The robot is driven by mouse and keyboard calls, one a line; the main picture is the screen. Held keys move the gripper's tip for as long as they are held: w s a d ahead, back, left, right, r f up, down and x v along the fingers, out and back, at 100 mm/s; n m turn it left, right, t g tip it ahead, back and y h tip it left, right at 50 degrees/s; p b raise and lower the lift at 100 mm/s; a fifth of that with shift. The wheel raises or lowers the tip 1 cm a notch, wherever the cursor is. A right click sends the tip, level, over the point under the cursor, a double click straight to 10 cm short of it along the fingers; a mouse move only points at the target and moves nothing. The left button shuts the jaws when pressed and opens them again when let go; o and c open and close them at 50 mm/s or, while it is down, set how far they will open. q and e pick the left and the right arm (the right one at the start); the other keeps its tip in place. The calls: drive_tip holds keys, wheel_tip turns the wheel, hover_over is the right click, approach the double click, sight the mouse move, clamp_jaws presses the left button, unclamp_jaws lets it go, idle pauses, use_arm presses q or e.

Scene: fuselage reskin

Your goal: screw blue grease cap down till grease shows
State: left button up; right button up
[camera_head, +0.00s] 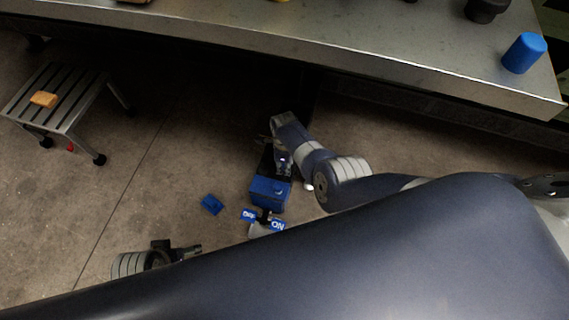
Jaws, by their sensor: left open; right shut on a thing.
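A blue cylinder (524,53) stands on the metal bench at the upper right. It may be the grease cap, but I cannot tell, and no grease shows on it. My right gripper (283,166) is below the bench edge, far from that cylinder, pointing down just above a blue box. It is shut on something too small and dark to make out. My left gripper (190,250) is at the lower left, open and empty, low over the floor and away from the blue box.
The metal bench (330,42) spans the top, with a dark round part (485,9) on it. The blue box (269,192) stands above an ON/OFF label (277,225). A slatted stool (75,90) bears an orange block (43,99).

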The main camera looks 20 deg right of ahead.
use_arm(q)
drive_tip(key=shift+w+r, duration=0.15)
use_arm(e)
drive_tip(key=shift+d, duration=0.1)
drive_tip(key=o, duration=1.1)
drive_tip(key=shift+c, duration=0.2)
use_arm(q)
drive_tip(key=shift+w+r, duration=0.1)
drive_tip(key=shift+w, duration=0.2)
drive_tip(key=shift+s, duration=0.25)
